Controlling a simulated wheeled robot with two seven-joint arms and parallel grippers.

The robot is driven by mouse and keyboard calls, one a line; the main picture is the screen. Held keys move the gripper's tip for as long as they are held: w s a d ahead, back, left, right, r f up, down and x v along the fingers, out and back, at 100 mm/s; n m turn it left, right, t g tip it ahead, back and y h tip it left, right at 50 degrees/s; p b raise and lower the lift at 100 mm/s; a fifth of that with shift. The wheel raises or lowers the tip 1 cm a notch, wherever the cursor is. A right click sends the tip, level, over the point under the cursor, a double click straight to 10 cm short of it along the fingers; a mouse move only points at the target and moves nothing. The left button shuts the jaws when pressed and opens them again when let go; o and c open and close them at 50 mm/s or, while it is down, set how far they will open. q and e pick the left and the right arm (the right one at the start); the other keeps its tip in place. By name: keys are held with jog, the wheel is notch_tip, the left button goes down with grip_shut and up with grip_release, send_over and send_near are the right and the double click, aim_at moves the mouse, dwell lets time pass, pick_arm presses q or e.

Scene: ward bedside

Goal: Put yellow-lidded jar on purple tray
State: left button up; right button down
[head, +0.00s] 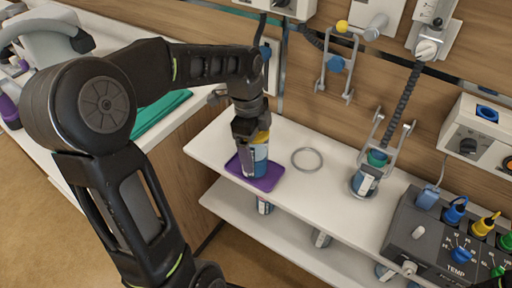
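The yellow-lidded jar (261,157) has a blue and white label and stands upright over the purple tray (272,183); its base appears to rest on the tray. My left gripper (252,154) comes down from above and is shut around the jar, with one finger along its left side. The gripper hides part of the lid and the jar's left side; the far finger is hidden. The purple tray lies at the left end of the white upper shelf. My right gripper is not in view.
A grey metal ring (307,159) lies on the white shelf (325,185) right of the tray. A green-topped jar (365,181) stands in a holder farther right, beside a grey console (440,238). More jars sit on the lower shelf (285,232). Bare shelf lies around the ring.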

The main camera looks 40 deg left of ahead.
pick_arm(q)
jog(key=shift+r, duration=0.15)
jog(key=r, duration=0.4)
jog(key=a+r+p, duration=0.1)
jog(key=r, duration=0.7)
jog(key=shift+s+a, duration=0.15)
jog(key=shift+a, duration=0.1)
dwell(0.4)
